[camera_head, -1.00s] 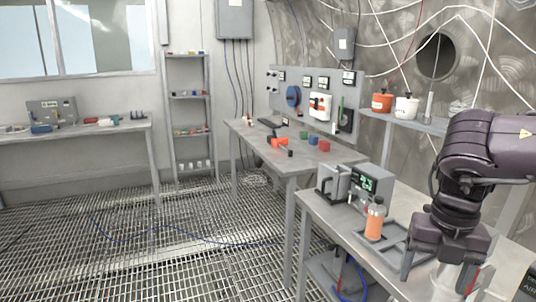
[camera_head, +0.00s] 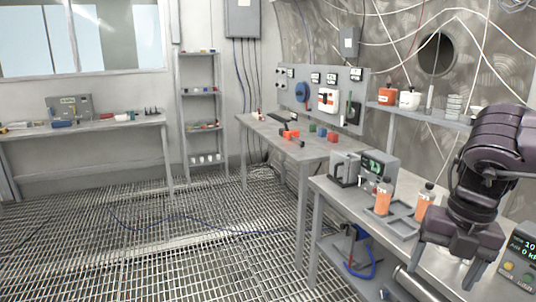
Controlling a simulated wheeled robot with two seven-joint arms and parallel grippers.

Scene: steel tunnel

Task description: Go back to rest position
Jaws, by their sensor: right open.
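My right arm comes in from the right edge, bent downward. Its gripper (camera_head: 442,272) is low over the near right workbench, open, with nothing seen between its fingers. An orange bottle (camera_head: 383,200) with a dark cap stands upright in a grey tray (camera_head: 401,222) on that bench. A second orange bottle (camera_head: 424,204) stands to its right, next to the gripper's wrist and apart from the fingers as far as I can tell. My left gripper is not in view.
A device with a green display (camera_head: 378,165) stands behind the tray. Another display box (camera_head: 519,262) is at the lower right. A farther bench (camera_head: 262,128) holds coloured blocks. A shelf rack (camera_head: 201,108) and a left bench (camera_head: 85,130) line the walls. The grated floor (camera_head: 180,245) is open.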

